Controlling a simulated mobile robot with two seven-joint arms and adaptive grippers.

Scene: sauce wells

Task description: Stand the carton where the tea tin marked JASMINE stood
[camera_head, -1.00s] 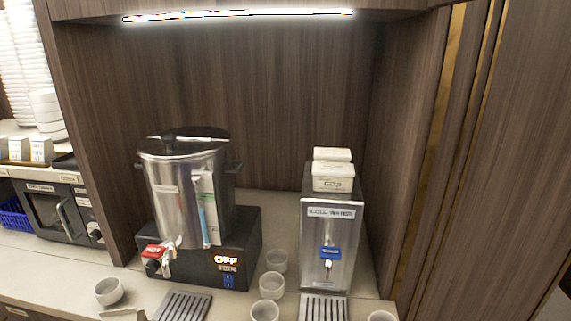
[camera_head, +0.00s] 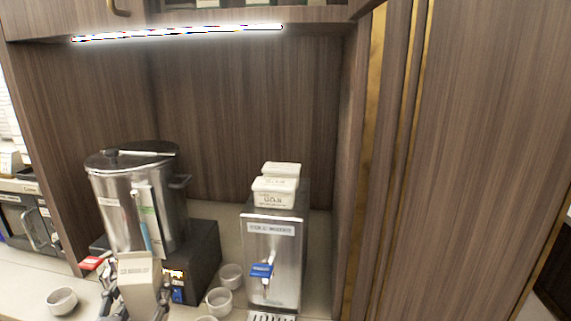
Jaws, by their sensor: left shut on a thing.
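My left gripper (camera_head: 134,299) reaches up from the bottom edge at the lower left. It is shut on a beige carton (camera_head: 138,269), which it holds upright in front of the steel urn; the small print on the carton is too blurred to read. No tin marked JASMINE can be made out. Parts of a few pale containers (camera_head: 207,3) show on the cupboard shelf at the top edge, cut off by the frame. My right gripper is not in view.
A steel urn (camera_head: 165,205) stands on a black base (camera_head: 203,252). A cold water dispenser (camera_head: 287,240) carries two white boxes (camera_head: 273,192), the front one apparently marked GOJI. A wood panel closes the right side.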

